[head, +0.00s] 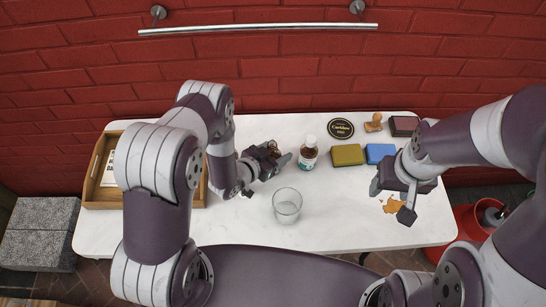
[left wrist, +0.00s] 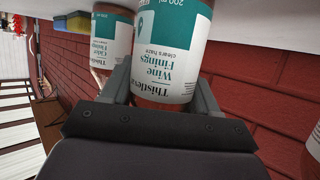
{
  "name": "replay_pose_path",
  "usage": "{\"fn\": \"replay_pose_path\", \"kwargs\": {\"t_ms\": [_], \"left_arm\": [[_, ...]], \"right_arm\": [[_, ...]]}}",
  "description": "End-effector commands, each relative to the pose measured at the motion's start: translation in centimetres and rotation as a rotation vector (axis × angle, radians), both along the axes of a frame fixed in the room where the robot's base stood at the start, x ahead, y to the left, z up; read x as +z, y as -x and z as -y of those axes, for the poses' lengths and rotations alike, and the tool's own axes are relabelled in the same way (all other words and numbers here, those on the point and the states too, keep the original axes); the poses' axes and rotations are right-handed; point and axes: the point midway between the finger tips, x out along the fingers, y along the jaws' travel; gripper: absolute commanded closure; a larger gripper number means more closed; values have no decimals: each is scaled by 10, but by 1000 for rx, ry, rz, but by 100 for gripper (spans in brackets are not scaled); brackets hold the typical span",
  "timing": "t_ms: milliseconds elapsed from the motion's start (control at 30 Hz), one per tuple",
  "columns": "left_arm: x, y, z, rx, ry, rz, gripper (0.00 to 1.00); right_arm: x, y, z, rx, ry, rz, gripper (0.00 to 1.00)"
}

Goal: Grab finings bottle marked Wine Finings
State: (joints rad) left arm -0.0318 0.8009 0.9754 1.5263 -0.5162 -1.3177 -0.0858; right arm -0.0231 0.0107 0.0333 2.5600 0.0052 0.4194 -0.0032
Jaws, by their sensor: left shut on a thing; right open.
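In the left wrist view, a brown bottle with a white and teal label reading "Wine Finings" (left wrist: 168,50) sits between the fingers of my left gripper (left wrist: 163,95), which is shut on it. In the head view my left gripper (head: 266,174) is over the table, left of a white-capped bottle (head: 308,155), and largely hides what it holds. A second bottle labelled "Finings" (left wrist: 108,45), apparently Cider, stands beside the held one in the left wrist view. My right gripper (head: 391,199) is open and apart, over the table's right side.
A clear glass (head: 287,205) stands in front of my left gripper on the white table (head: 250,232). Olive (head: 347,155) and blue (head: 380,152) blocks and a round black sign (head: 341,129) are behind. A wooden tray (head: 101,204) is left. An orange-brown patch (head: 389,207) lies below my right gripper.

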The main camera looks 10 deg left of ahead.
Motion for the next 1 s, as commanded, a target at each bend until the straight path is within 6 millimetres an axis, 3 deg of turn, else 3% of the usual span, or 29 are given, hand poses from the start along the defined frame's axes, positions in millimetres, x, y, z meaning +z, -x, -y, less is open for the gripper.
{"fn": "replay_pose_path", "kwargs": {"t_ms": [267, 700, 1000], "left_arm": [[4, 0, 0, 0, 0, 0, 81], [42, -1, 0, -1, 0, 4, 81], [61, 16, 31, -4, 1, 2, 81]], "right_arm": [[0, 0, 0, 0, 0, 0, 42], [-2, 0, 0, 0, 0, 0, 42], [-4, 0, 0, 0, 0, 0, 42]]}}
